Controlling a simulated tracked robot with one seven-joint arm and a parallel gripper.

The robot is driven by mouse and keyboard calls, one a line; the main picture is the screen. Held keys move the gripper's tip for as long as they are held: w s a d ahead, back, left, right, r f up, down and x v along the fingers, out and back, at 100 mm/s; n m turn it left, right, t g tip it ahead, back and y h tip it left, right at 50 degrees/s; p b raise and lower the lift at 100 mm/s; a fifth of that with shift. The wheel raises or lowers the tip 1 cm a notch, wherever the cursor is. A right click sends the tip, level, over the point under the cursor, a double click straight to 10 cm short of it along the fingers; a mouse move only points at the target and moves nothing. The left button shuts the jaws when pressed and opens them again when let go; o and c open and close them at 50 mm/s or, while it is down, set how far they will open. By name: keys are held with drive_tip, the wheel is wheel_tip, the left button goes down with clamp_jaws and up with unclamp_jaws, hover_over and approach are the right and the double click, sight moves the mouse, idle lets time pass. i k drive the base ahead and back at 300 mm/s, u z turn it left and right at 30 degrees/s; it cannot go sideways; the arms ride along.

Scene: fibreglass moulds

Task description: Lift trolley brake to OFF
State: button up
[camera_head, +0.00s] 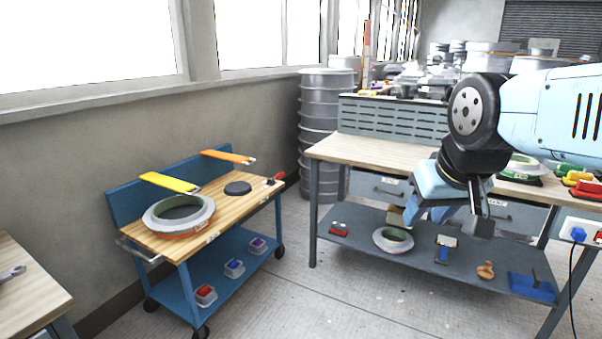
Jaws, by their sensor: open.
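The blue trolley (158,247) with a wooden top stands on the floor at left of centre, against the wall. A small lever with a red handle (277,177) sits at the right end of the trolley top and looks like the brake. It is too small to read whether it stands at ON or OFF. My gripper (446,217) hangs from my arm at the right, in front of the workbench, fingers pointing down. It is open and empty, well to the right of the trolley and apart from the lever.
The workbench (350,150) with a loaded lower shelf stands behind my gripper. Floor between trolley and workbench is clear.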

sight(281, 174)
drive_tip(key=z, duration=0.6)
drive_tip(key=i, duration=1.85)
drive_tip(key=u, duration=0.65)
drive_tip(key=k, duration=0.7)
drive_tip(key=u, duration=0.3)
drive_tip(key=i, duration=0.75)
drive_tip(key=z, duration=0.15)
